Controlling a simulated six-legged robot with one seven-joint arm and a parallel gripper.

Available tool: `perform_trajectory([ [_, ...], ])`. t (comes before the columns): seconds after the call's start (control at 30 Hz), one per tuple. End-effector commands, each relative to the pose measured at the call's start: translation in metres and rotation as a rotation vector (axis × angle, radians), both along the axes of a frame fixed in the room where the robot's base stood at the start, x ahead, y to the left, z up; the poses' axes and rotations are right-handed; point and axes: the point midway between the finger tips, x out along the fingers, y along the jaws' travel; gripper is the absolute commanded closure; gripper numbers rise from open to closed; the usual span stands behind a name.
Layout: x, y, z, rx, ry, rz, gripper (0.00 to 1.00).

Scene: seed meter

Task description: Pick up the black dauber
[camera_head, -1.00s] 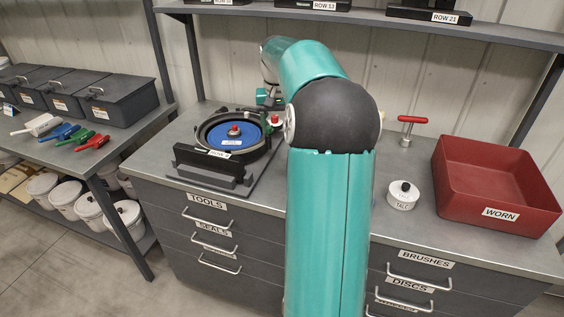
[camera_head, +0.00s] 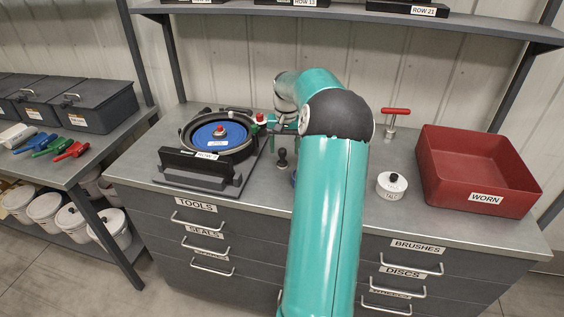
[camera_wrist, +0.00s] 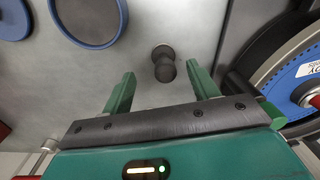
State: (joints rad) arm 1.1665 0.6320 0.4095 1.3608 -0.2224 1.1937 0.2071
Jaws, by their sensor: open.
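The black dauber (camera_head: 282,158) stands on the grey bench just right of the seed meter (camera_head: 217,136), close to my arm. In the wrist view the dauber (camera_wrist: 164,66) shows from above as a dark rounded knob on a round base.
The seed meter with its blue disc (camera_wrist: 300,80) is close to the right finger in the wrist view. A blue-rimmed disc (camera_wrist: 88,42) lies upper left there. A white talc pot (camera_head: 391,186), red-handled tool (camera_head: 395,112) and red WORN bin (camera_head: 425,160) stand to the right.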

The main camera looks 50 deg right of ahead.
Motion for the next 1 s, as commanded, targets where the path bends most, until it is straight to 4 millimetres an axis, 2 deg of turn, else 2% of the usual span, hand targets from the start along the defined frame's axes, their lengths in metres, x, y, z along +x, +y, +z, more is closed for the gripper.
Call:
perform_trajectory([
  [0.33, 0.006, 0.002, -0.045, 0.003, 0.000, -0.001, 0.40],
  [0.6, 0.007, 0.002, -0.051, -0.001, -0.001, 0.000, 0.40],
  [0.63, 0.007, 0.002, -0.051, 0.000, -0.001, -0.001, 0.42],
  [0.87, 0.007, 0.002, -0.050, 0.000, -0.001, -0.001, 0.87],
  [1.0, 0.007, 0.002, -0.050, 0.000, -0.001, -0.001, 0.89],
])
